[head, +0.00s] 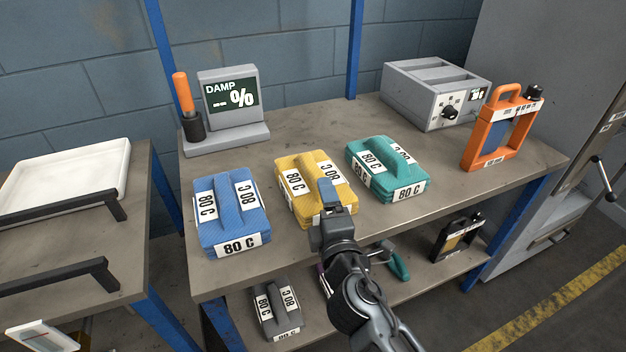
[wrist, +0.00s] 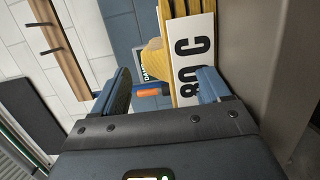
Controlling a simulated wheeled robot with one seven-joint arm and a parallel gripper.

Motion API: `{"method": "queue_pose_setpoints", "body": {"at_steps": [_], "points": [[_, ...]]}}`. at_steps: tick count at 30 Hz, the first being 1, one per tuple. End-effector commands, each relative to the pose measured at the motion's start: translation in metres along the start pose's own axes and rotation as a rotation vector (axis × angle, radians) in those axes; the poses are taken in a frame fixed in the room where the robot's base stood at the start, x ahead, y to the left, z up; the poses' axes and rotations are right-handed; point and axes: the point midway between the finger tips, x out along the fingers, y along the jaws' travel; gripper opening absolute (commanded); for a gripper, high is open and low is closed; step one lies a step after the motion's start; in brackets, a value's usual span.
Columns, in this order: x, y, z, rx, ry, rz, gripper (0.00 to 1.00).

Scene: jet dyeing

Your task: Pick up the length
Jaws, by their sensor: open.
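Three folded cloth lengths with "80 C" labels lie in a row on the bench: a blue one (head: 229,220), a yellow one (head: 292,165) in the middle and a teal one (head: 411,172). A dark grey length (head: 263,312) with the same labels lies on the lower shelf. My gripper (head: 328,190) is at the front right of the yellow length and covers part of it. In the wrist view my gripper (wrist: 165,84) is open, with the yellow length (wrist: 153,55) and its label ahead, partly between the fingers. I cannot tell whether they touch.
A damp meter (head: 228,95) with an orange-handled probe (head: 183,92) stands at the back left. A grey box with a knob (head: 435,92) and an orange frame (head: 470,147) stand at the right. A white tray (head: 65,178) is on the left table. A dark frame (head: 441,243) stands on the lower shelf.

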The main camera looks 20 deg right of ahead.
Motion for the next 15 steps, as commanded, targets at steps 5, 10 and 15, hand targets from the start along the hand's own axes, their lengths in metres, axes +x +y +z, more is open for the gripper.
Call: {"method": "queue_pose_setpoints", "body": {"at_steps": [5, 10, 15], "points": [[0.028, 0.002, -0.001, 0.000, -0.001, 0.001, 0.76], [0.041, 0.001, -0.001, 0.000, 0.000, 0.001, 0.76], [0.041, 0.000, -0.001, 0.000, 0.000, 0.000, 0.76]]}}
